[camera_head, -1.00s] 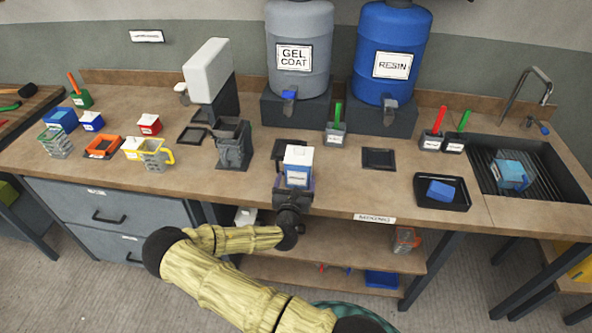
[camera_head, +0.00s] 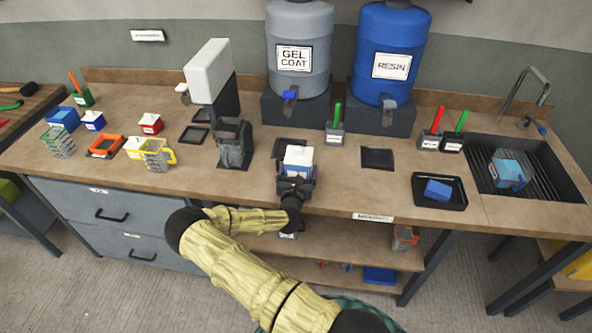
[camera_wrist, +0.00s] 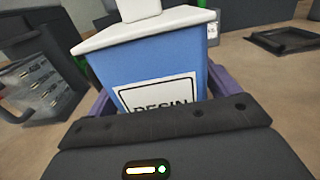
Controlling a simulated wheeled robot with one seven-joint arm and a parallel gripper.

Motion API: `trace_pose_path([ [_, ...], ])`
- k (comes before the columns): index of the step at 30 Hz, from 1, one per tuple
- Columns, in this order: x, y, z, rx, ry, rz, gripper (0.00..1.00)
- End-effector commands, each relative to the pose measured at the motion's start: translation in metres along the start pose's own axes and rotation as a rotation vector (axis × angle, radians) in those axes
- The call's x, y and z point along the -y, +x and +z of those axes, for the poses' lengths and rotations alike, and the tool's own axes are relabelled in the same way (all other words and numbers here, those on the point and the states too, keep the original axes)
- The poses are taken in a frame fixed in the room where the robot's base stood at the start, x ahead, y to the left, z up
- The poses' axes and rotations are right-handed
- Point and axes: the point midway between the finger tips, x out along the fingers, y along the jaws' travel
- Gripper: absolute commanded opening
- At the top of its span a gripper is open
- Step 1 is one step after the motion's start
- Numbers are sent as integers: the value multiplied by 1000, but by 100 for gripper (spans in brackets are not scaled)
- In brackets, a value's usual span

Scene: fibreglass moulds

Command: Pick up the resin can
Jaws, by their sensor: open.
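The resin can (camera_head: 299,158) stands upright near the front edge of the bench, in the middle of the head view. It is blue with a white lid. In the wrist view the can (camera_wrist: 150,65) fills the centre, and its label reading RESIN is partly hidden by my gripper's body. My gripper (camera_head: 297,182) is at the can from the front. Its purple fingers (camera_wrist: 218,82) show on both sides of the can, open around it. Whether they touch the can's sides cannot be told.
A dark grey container (camera_head: 233,143) stands left of the can. The large blue resin drum (camera_head: 391,50) is behind. Bench between can and right trays is clear.

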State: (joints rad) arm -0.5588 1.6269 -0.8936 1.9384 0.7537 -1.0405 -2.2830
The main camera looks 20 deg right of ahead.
Motion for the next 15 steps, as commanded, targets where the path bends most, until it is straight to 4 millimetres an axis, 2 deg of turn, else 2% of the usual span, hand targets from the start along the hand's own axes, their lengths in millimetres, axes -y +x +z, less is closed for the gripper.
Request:
trace_pose_path([
  [2,0,0,0,0,0,0,87],
  [9,0,0,0,0,0,0,40],
  [10,0,0,2,3,1,0,37],
  [15,0,0,2,3,1,0,37],
])
